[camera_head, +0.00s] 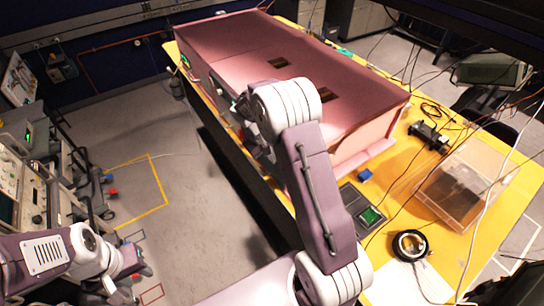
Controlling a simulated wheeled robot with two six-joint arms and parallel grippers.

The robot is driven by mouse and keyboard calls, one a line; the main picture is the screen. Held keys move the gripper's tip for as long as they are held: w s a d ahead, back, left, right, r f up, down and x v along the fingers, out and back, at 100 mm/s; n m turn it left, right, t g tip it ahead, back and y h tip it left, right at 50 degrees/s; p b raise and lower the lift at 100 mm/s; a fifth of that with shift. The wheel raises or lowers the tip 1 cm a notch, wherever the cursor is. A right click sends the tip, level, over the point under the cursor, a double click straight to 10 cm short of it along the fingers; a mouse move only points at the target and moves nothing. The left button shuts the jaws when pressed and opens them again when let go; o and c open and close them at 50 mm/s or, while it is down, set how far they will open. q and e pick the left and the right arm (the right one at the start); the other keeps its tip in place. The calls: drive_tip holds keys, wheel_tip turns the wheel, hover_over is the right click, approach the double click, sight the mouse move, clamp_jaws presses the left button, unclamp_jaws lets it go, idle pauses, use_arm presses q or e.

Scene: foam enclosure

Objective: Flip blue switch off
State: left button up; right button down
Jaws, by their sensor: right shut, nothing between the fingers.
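The pink foam enclosure (290,65) is a long box on the yellow table. Its left long side carries small fittings, including a green-lit one (185,61) near the far end. I cannot make out a blue switch on that side; my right arm covers part of it. My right gripper (243,120) is shut and empty close to that side, mostly hidden behind my arm's bend. I cannot tell whether it touches anything. My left gripper (128,268) is low at the left, away from the enclosure; its fingers are unclear.
The yellow table (450,245) holds a small blue block (364,175), a dark board with a green light (371,215), a black ring (409,245), a clear bin (465,185) and loose cables. Instrument racks (35,190) stand at the left.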

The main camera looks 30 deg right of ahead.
drive_tip(key=shift+s+d+h+b, duration=0.1)
drive_tip(key=shift+s+h+b, duration=0.1)
drive_tip(key=shift+h+b, duration=0.3)
drive_tip(key=shift+r, duration=0.1)
drive_tip(key=shift+r+p, duration=0.6)
drive_tip(key=shift+r, duration=0.1)
